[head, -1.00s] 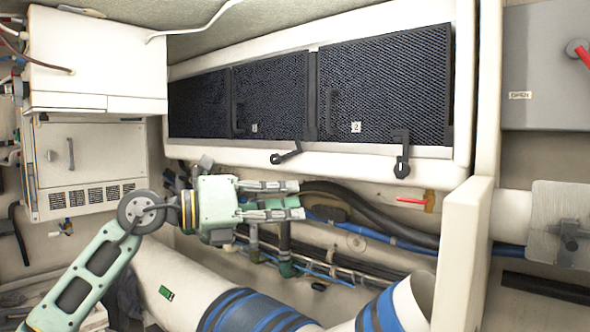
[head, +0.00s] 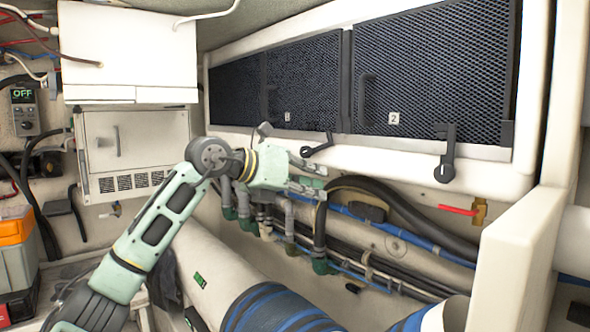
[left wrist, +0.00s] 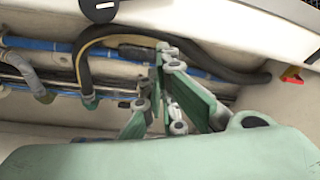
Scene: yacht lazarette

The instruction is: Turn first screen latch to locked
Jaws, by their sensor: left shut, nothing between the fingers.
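The first screen (head: 305,85) is a dark mesh panel labelled 1. Its black latch (head: 317,146) sits on the white frame below, with its handle slanting up to the right. The second screen (head: 435,70), labelled 2, has a similar latch (head: 446,158) with its handle pointing up. My left gripper (head: 312,180) is shut and empty, just below the first latch and apart from it in the picture. The left wrist view shows its fingers (left wrist: 178,88) in front of hoses, with a black latch part (left wrist: 100,8) at the top edge. My right gripper is not in view.
Black and blue hoses (head: 400,215) run along the wall below the screens. A red-handled valve (head: 460,210) is to the right. A white partition (head: 515,255) stands at the right front. A large white pipe with blue bands (head: 280,305) lies below.

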